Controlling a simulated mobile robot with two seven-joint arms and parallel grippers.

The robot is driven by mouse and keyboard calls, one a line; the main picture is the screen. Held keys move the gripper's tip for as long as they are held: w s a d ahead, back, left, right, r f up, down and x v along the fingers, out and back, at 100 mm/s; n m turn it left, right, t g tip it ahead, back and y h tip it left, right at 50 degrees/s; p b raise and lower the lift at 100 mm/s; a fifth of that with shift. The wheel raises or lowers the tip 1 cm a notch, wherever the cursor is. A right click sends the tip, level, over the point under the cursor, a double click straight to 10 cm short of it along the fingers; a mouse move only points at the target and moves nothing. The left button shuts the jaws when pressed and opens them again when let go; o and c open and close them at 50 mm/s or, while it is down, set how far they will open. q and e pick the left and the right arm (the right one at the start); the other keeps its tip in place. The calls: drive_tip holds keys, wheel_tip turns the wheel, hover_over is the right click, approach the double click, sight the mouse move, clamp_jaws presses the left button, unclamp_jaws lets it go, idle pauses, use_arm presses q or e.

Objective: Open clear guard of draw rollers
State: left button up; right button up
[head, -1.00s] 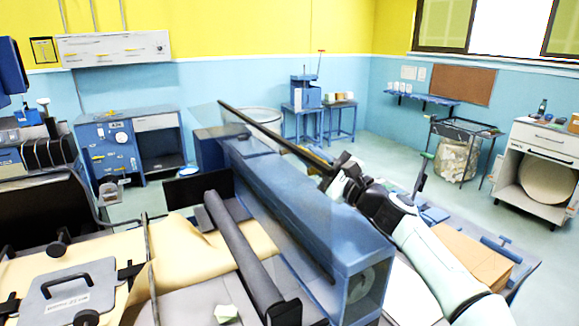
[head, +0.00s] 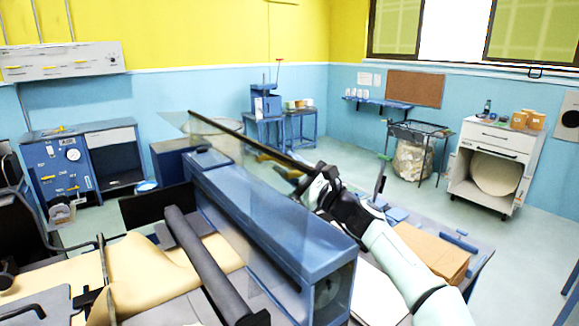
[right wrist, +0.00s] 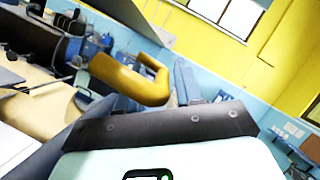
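The clear guard (head: 215,135) is a transparent panel with a dark bar along its upper edge. It stands tilted up over the long blue roller housing (head: 270,215). A yellow handle (head: 282,168) shows by the bar; it is large in the right wrist view (right wrist: 130,82). My right gripper (head: 305,178) is at the near end of the bar, just right of the handle. In the right wrist view its fingers look spread, with the handle beyond and between them; contact is unclear. My left gripper is not in view.
A dark roller (head: 205,255) and kraft paper (head: 150,265) lie left of the housing. A bench with brown sheets (head: 432,252) is to the right. A white cabinet (head: 490,160) and a wire-frame bin (head: 412,155) stand farther back. Open floor lies between.

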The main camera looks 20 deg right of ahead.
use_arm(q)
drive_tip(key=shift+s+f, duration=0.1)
use_arm(e)
drive_tip(key=shift+s+d, duration=0.1)
drive_tip(key=shift+s+d+f+b, duration=0.15)
drive_tip(key=shift+s+f+b, duration=0.05)
drive_tip(key=shift+f+b, duration=0.1)
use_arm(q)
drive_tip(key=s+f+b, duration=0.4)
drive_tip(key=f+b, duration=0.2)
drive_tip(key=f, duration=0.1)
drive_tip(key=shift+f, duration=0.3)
use_arm(e)
drive_tip(key=v, duration=1.2)
drive_tip(key=shift+s, duration=0.3)
drive_tip(key=shift+r, duration=0.1)
